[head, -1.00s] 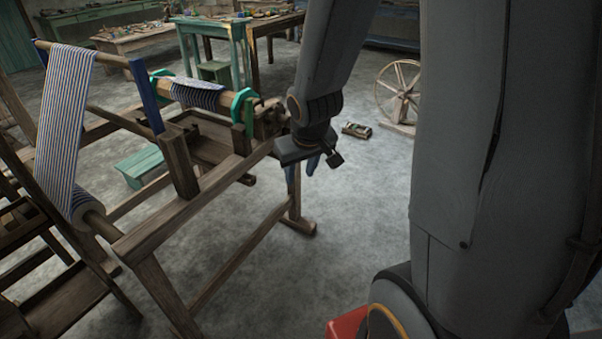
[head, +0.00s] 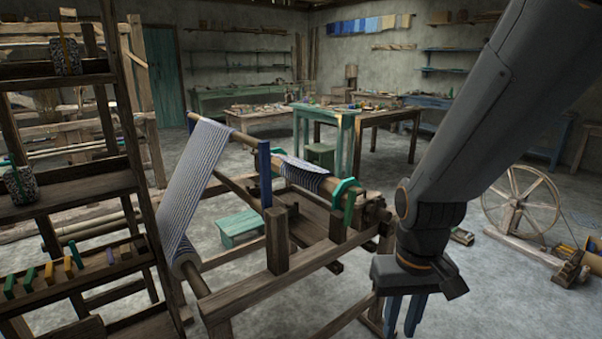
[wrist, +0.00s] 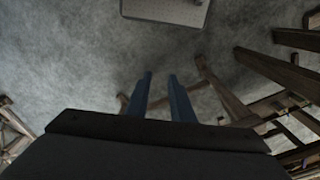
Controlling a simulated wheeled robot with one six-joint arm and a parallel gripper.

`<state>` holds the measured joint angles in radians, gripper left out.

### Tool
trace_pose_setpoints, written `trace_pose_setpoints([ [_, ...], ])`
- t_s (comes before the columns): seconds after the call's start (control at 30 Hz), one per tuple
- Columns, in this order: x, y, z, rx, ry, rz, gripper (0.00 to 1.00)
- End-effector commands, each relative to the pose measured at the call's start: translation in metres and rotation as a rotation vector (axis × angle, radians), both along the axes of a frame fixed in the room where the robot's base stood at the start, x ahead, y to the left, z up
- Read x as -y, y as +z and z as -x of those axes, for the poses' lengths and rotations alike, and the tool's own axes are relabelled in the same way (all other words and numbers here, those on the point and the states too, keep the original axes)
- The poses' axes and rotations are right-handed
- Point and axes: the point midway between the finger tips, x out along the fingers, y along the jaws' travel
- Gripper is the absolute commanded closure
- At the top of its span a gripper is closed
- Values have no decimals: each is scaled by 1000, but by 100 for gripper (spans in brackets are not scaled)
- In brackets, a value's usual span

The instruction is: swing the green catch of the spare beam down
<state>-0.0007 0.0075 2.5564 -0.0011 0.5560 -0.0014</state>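A green upright piece (head: 349,208) stands beside the green end disc of a beam (head: 325,184) wound with striped cloth on the wooden loom (head: 300,262). On the rack at left, a speckled roll (head: 20,187) has a green bar at its upper left, and another speckled roll (head: 67,58) above has a yellow bar. I cannot tell for certain which is the spare beam. My gripper (head: 402,334) hangs right of the loom, fingers down, apart from all of these. In the wrist view its two blue fingers (wrist: 159,75) are apart with nothing between them; no catch shows there.
The dark wooden rack (head: 120,185) stands at the left edge, with small coloured pieces on a low shelf. A spinning wheel (head: 522,205) stands at right. A green stool (head: 240,228) is behind the loom, tables are farther back.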

Motion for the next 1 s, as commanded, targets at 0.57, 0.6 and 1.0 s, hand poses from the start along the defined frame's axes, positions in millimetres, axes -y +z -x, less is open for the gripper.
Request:
trace_pose_setpoints([
  [0.57, 31, -37, -221, 686, 824, 282, 100],
  [0.6, 29, -36, -235, 745, 891, 316, 100],
  [1.0, 2, -8, -303, 1321, 1340, 720, 100],
])
